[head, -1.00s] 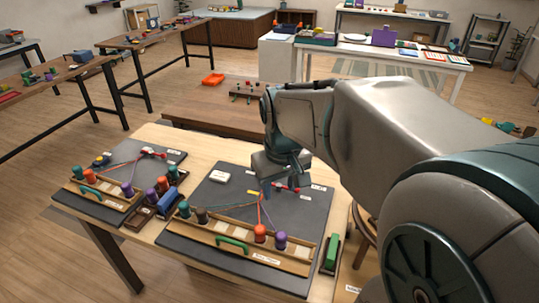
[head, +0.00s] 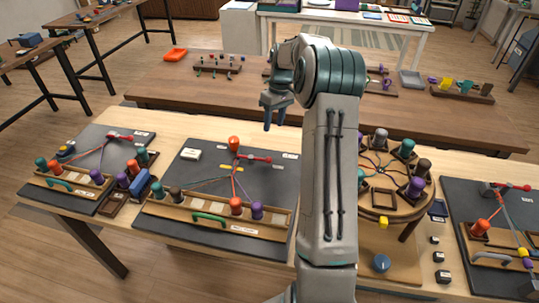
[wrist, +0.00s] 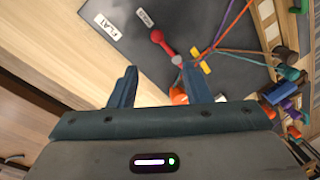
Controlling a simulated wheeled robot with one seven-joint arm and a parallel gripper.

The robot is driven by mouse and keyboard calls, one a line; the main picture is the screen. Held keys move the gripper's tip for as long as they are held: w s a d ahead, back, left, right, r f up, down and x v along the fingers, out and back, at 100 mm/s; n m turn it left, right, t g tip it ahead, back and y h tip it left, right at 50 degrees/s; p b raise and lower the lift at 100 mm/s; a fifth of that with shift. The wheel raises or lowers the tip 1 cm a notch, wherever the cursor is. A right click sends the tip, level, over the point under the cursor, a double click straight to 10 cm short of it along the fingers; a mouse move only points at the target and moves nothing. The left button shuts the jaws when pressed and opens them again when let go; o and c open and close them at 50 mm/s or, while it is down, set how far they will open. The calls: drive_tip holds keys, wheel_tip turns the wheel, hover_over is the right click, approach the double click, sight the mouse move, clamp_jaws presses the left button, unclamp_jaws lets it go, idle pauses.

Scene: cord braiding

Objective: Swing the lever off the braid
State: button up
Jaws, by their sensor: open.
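The red lever (head: 257,159) lies on the middle dark board (head: 200,180), its red ball end toward the right. It also shows in the wrist view (wrist: 166,46), beyond my fingers, joined to a grey pivot (wrist: 177,60) where the coloured cords meet. A yellow piece (head: 238,169) lies by the cords. An orange bobbin (head: 234,143) stands behind the pivot; orange also shows partly hidden by my right finger in the wrist view (wrist: 178,97). My gripper (head: 274,126) is open and empty, above the table's back edge, apart from the lever.
Orange (head: 236,206) and purple (head: 257,211) bobbins sit in the wooden front rack (head: 180,208). A similar board (head: 95,150) lies left. A round braiding stand (head: 385,200) and another board (head: 500,210) lie right, past my arm. A brown table (head: 200,95) stands behind.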

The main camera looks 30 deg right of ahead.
drive_tip(key=p, duration=0.2)
approach(253, 159)
drive_tip(key=s+d+f, duration=0.1)
drive_tip(key=f, duration=0.1)
drive_tip(key=s+d+f, duration=0.1)
drive_tip(key=f, duration=0.2)
drive_tip(key=s+d+f, duration=0.1)
drive_tip(key=f, duration=0.1)
drive_tip(key=shift+s+d+f, duration=0.2)
drive_tip(key=shift+s+f, duration=0.05)
drive_tip(key=shift+f, duration=0.1)
drive_tip(key=shift+c, duration=0.3)
